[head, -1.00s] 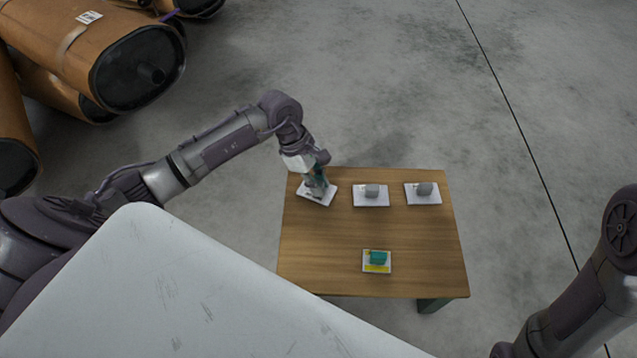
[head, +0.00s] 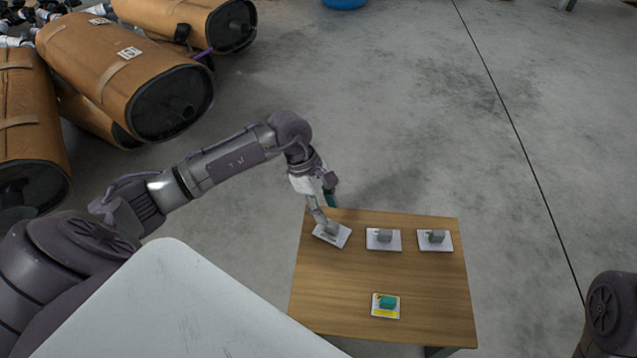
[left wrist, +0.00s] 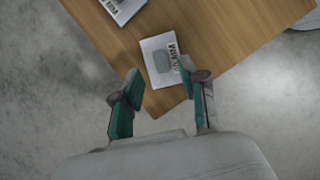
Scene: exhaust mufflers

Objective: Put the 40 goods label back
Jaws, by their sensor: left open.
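Three white label cards with grey blocks on them lie along the back of the wooden table: a left one (head: 322,237), a middle one (head: 377,245) and a right one (head: 429,246). The left card is turned at an angle near the back left corner. My left gripper (head: 325,204) is open above it, its fingers apart and empty. The left wrist view shows this card (left wrist: 149,47) with dark print beyond and between the open fingers (left wrist: 161,76). I cannot read which card is the 40 goods label. My right gripper is out of view.
A white and yellow card (head: 377,313) with a teal block (head: 388,302) lies at the table's front. The table (head: 420,290) is otherwise clear. Brown mufflers (head: 120,75) lie on the floor at upper left. Open concrete floor surrounds the table.

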